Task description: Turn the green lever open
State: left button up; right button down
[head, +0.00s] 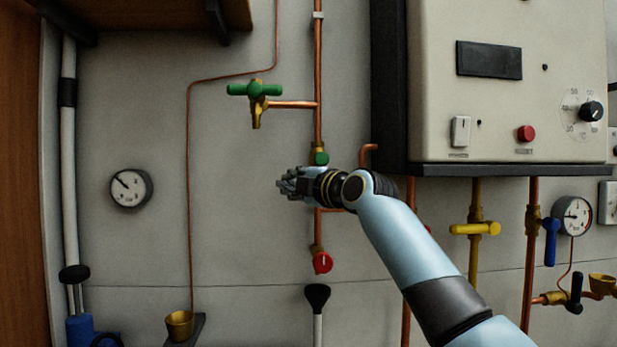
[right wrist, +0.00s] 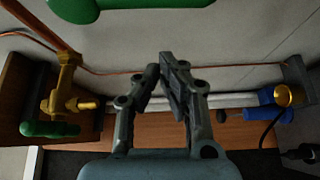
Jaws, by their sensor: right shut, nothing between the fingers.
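A green lever part (head: 320,158) shows on a brass valve on the vertical copper pipe, just above my right gripper (head: 290,185); the gripper and wrist hide the pipe below it. In the right wrist view a green bar (right wrist: 140,6) crosses the top edge, close to the camera and cut off; it is apart from the fingertips. My right gripper (right wrist: 160,70) is shut and empty, its fingertips together. It points left in the head view, in front of the wall. My left gripper is not in view.
A brass tap with a green cross handle (head: 255,89) is up and left. A red knob (head: 322,262) is below the gripper. The white boiler (head: 505,80) is at upper right, with a yellow lever (head: 475,228) below. The wall left of the gripper is mostly clear.

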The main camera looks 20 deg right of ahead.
jog(key=d, duration=0.2)
jog(key=d+p, duration=0.1)
jog(key=d, duration=0.1)
jog(key=shift+f, duration=0.2)
jog(key=shift+a, duration=0.1)
jog(key=shift+s+d+f+b, duration=0.15)
jog(key=shift+d+b, duration=0.45)
jog(key=shift+b, duration=0.65)
